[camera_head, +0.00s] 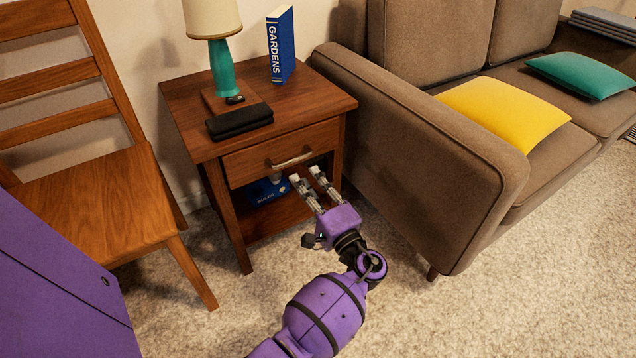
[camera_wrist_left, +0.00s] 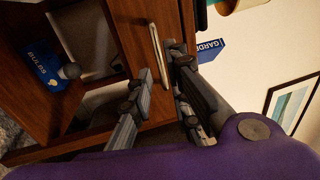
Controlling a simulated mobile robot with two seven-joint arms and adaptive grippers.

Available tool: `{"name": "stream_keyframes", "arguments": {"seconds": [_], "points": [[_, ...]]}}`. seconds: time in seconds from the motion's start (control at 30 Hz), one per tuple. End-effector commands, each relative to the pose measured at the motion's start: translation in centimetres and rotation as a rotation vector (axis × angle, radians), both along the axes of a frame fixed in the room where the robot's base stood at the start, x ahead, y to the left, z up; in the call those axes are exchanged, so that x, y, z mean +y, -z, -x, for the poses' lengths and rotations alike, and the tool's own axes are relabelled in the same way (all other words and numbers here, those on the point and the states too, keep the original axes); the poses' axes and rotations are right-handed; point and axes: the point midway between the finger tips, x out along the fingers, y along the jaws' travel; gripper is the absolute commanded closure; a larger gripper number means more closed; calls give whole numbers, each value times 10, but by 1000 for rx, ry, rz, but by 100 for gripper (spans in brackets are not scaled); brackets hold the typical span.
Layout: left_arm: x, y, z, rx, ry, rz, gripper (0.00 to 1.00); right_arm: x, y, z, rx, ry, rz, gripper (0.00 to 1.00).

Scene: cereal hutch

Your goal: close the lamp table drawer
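The lamp table (camera_head: 180,95) is dark wood with one drawer (camera_head: 240,168) under its top. The drawer front has a pale metal bar handle (camera_head: 292,160). The drawer looks nearly flush with the table; I cannot tell whether a small gap is left. My left gripper (camera_head: 304,174) is in front of the table, just below the handle, with its two fingers apart and nothing between them. In the left wrist view the handle (camera_wrist_left: 155,50) lies near the fingertips (camera_wrist_left: 159,60) on the drawer front (camera_wrist_left: 132,40); contact is unclear. My right gripper is out of view.
A lamp (camera_head: 222,65), a black case (camera_head: 240,120) and a blue book (camera_head: 281,45) stand on the table. A blue box (camera_head: 268,190) sits on the lower shelf. A wooden chair (camera_head: 100,200) is left, a brown sofa (camera_head: 430,150) right. Carpet in front is clear.

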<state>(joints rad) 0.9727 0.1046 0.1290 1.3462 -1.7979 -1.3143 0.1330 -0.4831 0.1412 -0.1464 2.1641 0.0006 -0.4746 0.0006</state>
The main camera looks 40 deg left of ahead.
Motion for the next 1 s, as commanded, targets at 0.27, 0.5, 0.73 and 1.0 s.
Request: {"name": "stream_keyframes", "arguments": {"seconds": [0.27, 0.5, 0.73, 1.0], "points": [[29, -6, -13, -4, -8, -4, 83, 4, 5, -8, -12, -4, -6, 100], [62, -13, -27, -4, -6, -1, 83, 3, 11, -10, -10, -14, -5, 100], [75, -16, -32, -2, -6, -2, 83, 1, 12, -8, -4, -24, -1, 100], [75, -16, -32, -3, -6, -2, 90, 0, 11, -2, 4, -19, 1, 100]]}}
